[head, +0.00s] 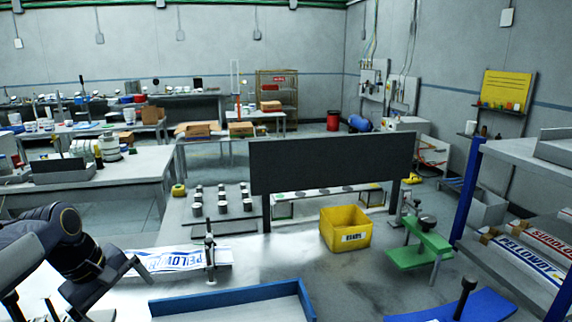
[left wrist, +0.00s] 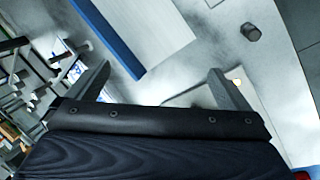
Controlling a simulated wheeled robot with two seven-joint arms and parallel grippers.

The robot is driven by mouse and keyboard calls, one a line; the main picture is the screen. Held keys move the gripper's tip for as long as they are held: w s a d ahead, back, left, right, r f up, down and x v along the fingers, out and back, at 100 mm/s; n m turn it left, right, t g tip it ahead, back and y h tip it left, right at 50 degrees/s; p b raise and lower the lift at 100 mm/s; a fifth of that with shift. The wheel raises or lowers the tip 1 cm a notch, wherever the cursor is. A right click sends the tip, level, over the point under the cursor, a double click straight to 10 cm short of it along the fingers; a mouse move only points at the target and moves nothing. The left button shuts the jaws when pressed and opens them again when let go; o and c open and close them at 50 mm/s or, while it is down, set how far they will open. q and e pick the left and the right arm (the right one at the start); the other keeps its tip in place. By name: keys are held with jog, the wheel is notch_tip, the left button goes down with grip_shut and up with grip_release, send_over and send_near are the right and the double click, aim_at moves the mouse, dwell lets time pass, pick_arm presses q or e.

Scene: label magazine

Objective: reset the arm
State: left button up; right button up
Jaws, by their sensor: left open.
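My left arm enters at the lower left of the head view, and its gripper (head: 128,268) hangs low over the table beside a white printed label sheet (head: 185,259). In the left wrist view my left gripper (left wrist: 160,86) has its two fingers spread wide, with nothing between them. Below the fingers is a pale table surface, with part of a blue-edged tray (left wrist: 150,35) ahead of them. My right gripper is in neither view.
The blue-rimmed tray (head: 232,291) lies at the front. A small post (head: 210,252) stands at the label sheet. A black panel (head: 330,163), yellow bin (head: 345,229), green stand (head: 415,250) and blue mat (head: 480,304) are farther right. A shelf rack (head: 466,190) stands at the right edge.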

pick_arm(q)
jog(key=s+d+f+m+t, duration=0.1)
jog(key=s+d+f+m, duration=0.1)
jog(key=s, duration=0.5)
jog(key=s+d+f+m+h, duration=0.1)
jog(key=s+d+f+m, duration=0.2)
jog(key=s, duration=0.4)
jog(key=s+d+f+m+t, duration=0.1)
jog(key=s+d+f+m, duration=0.1)
jog(key=s+d+m, duration=0.3)
jog(key=shift+s+d+f+t, duration=0.15)
jog(key=shift+s+d+t, duration=0.25)
jog(key=shift+s, duration=0.6)
jog(key=shift+d, duration=0.1)
